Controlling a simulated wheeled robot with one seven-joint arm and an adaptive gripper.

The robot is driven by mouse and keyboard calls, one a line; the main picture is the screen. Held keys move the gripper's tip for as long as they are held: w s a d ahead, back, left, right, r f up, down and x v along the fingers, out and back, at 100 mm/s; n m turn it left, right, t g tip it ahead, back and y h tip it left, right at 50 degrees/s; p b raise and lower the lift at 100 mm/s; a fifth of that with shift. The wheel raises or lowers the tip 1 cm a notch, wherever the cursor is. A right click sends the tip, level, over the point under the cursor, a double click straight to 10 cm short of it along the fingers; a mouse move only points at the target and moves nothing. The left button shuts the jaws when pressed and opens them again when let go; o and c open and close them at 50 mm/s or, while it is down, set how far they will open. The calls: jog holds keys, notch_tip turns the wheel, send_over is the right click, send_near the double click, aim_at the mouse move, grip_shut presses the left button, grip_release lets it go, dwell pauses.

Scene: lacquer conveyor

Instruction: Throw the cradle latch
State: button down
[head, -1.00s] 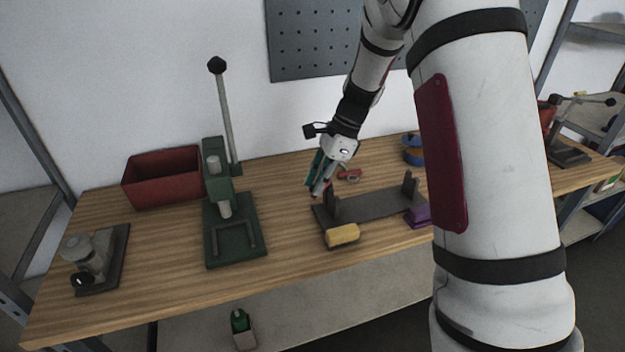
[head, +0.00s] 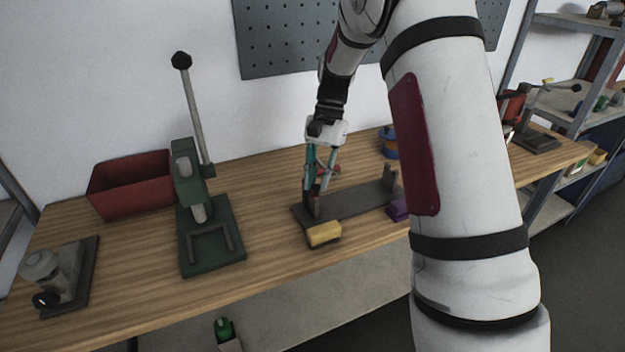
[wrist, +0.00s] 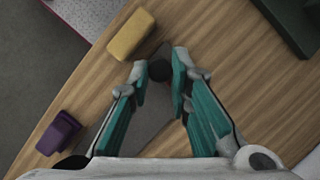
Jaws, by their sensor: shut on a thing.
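The cradle (head: 352,205) is a long dark grey plate with an upright at each end, lying on the bench. Its plate also shows in the wrist view (wrist: 150,115). My gripper (head: 315,192) points down at the cradle's left end. In the wrist view its teal fingers (wrist: 161,68) are closed around a small dark part (wrist: 159,69) there. I cannot tell whether this part is the latch or the upright itself; the fingers cover much of it.
A yellow block (head: 323,234) lies at the cradle's front left, and a purple block (head: 398,209) near its right end. A green lever press (head: 215,250) and a red bin (head: 130,185) stand to the left. Bare bench lies between press and cradle.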

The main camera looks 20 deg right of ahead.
jog(key=shift+d+n, duration=0.25)
jog(key=shift+n, duration=0.25)
jog(key=c, duration=1.4)
grip_release()
jog(key=shift+c, duration=0.2)
jog(key=v, duration=1.2)
jog(key=shift+w+a, duration=0.1)
jog(key=shift+a, duration=0.1)
